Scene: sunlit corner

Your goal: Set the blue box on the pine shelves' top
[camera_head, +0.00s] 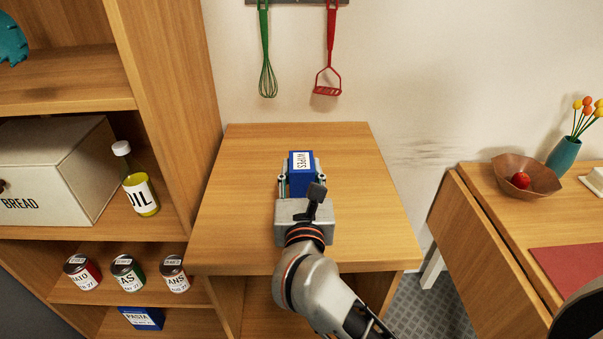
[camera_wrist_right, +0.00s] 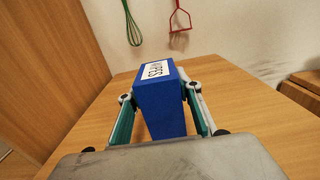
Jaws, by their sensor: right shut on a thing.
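The blue box (camera_head: 302,183), with a white label reading WIPES, is between the fingers of my right gripper (camera_head: 299,180), which is shut on it. In the right wrist view the blue box (camera_wrist_right: 161,104) stands upright between the two teal-padded fingers. The pine shelves' top (camera_head: 345,145) is a bare wooden surface under and around the box. I cannot tell whether the box's base touches the top, as the gripper hides it. My left gripper is not in view.
A tall shelf unit (camera_head: 165,80) stands at the left with a bread bin (camera_head: 62,165), an oil bottle (camera_head: 138,180) and several cans. A green whisk (camera_head: 267,75) and red masher (camera_head: 328,80) hang on the wall. A table (camera_head: 475,195) with a bowl (camera_head: 527,176) is at right.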

